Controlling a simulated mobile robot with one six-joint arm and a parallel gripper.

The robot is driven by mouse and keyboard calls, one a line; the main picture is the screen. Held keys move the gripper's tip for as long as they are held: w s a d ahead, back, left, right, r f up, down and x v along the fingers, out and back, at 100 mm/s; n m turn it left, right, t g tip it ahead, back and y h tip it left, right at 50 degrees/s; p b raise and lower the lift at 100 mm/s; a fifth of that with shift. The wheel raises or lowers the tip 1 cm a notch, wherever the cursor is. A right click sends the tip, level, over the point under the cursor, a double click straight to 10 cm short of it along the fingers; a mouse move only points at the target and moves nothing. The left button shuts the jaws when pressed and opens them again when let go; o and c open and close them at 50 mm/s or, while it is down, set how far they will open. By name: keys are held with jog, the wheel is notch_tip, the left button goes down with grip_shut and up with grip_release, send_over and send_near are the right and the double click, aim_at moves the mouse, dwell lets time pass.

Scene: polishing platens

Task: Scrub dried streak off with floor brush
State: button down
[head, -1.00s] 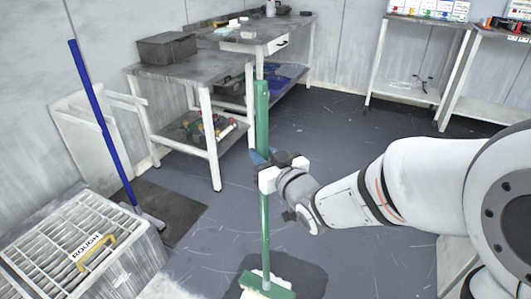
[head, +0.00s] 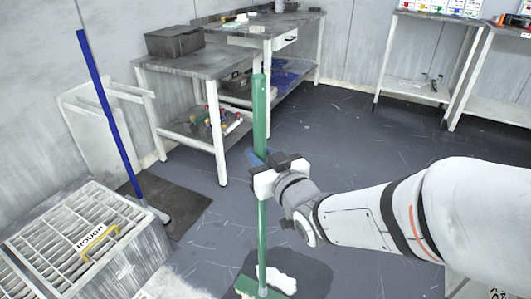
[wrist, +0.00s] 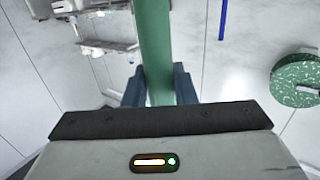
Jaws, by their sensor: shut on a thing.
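The floor brush has a long green handle (head: 260,110) and a green head (head: 256,289), low in the head view. My gripper (head: 259,160) is shut around the handle partway up and holds it nearly upright. In the wrist view the blue fingers (wrist: 160,85) stand on both sides of the green handle (wrist: 155,40). A pale streak (head: 282,281) lies on the floor inside a dark patch (head: 314,268). The brush head is at the patch's left side, overlapping the pale area's left end in the picture; whether its bristles touch the floor is hidden.
A blue pole (head: 108,115) leans at left above a dark mat (head: 182,203). A slatted box marked ROUGH (head: 100,235) stands front left. Benches (head: 195,63) stand behind the brush, more tables (head: 440,20) at back right. Open floor (head: 345,140) lies between.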

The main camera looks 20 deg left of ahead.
jog(key=shift+s, duration=0.5)
jog(key=shift+s+a+r+b, duration=0.15)
jog(key=shift+s+b, duration=0.55)
jog(key=shift+s, duration=1.05)
jog(key=shift+s+a+b, duration=0.15)
jog(key=shift+s+b, duration=0.5)
jog(key=shift+s, duration=1.1)
